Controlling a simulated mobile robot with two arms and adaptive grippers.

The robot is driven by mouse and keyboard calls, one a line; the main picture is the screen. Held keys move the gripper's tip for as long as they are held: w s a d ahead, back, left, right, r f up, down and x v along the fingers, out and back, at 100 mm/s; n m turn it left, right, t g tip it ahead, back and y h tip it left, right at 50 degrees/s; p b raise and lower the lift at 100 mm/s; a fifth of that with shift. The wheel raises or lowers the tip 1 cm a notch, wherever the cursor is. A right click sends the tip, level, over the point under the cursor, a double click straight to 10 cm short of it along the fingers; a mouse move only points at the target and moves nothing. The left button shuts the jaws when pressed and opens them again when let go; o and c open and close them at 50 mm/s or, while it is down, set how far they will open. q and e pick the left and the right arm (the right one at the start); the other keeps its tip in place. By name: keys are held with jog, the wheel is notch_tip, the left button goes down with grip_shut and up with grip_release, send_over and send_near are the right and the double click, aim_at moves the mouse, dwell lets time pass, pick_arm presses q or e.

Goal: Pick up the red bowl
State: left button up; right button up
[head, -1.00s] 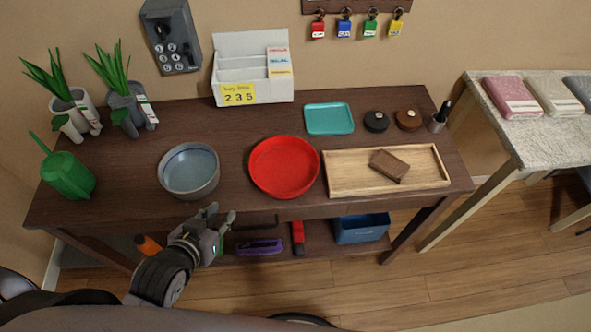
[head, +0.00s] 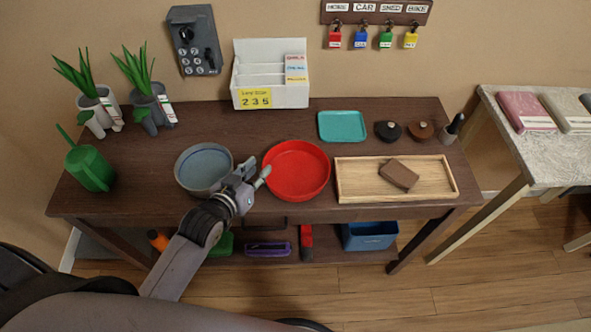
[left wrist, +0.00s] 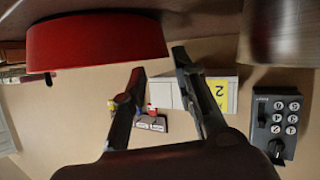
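The red bowl (head: 297,171) sits on the dark wooden table between the grey-blue bowl (head: 204,167) and a wooden tray. My left gripper (head: 257,174) is in front of the gap between the two bowls, close to the red bowl's left side. In the left wrist view, which is upside down, the red bowl (left wrist: 95,42) is at upper left and the two fingers (left wrist: 156,72) are spread apart with nothing between them. The grey bowl (left wrist: 285,30) is at upper right there. My right gripper is not in view.
The wooden tray (head: 441,191) holds a brown block (head: 398,174). A teal plate (head: 342,126), a white organizer box (head: 270,97) and potted plants (head: 148,100) stand along the back. A green watering can (head: 89,168) is at the left. A lower shelf holds a blue bin (head: 369,236).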

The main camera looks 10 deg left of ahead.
aim_at(266, 161)
pick_arm(q)
jog(key=shift+w+f, duration=0.15)
jog(key=shift+w, duration=0.25)
jog(key=x, duration=0.4)
jog(key=shift+w+a+f+p, duration=0.15)
jog(key=shift+a+f+p, duration=0.1)
jog(key=shift+p, duration=0.15)
jog(key=shift+w+d+f, duration=0.1)
jog(key=shift+w+f, duration=0.05)
jog(key=shift+w, duration=0.2)
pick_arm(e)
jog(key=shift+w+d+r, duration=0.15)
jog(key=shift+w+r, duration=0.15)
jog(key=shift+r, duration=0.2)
pick_arm(q)
jog(key=shift+s, duration=0.1)
grip_shut()
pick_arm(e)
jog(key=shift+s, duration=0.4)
